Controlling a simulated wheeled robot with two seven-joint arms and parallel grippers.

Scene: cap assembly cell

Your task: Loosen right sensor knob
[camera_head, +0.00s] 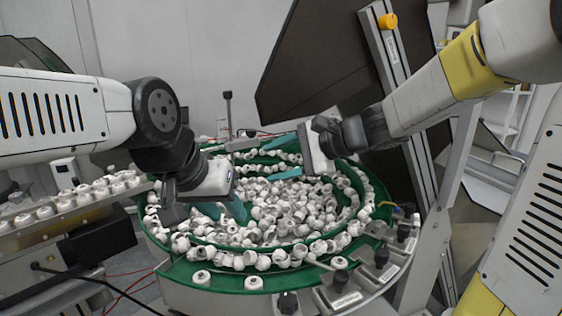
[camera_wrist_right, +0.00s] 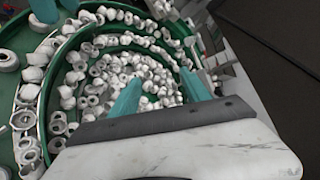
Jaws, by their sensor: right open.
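Several black knobs sit along the front right rim of the green feeder bowl (camera_head: 205,276). One knob (camera_head: 288,302) is at the front, one (camera_head: 381,257) is further right, and another (camera_head: 403,232) is at the far right. I cannot tell which is the right sensor knob. My right gripper (camera_head: 280,165) is over the back right of the bowl, away from these knobs. In the right wrist view its teal fingers (camera_wrist_right: 160,88) are apart with nothing held. My left gripper (camera_head: 222,210) is low over the bowl's left part; its finger gap is unclear.
White caps (camera_head: 290,212) fill the bowl and its spiral track. A thin post (camera_head: 228,112) with a dark top stands behind the bowl. A rail with more caps (camera_head: 85,195) is at the left. A dark panel and metal upright (camera_head: 390,65) stand behind my right arm.

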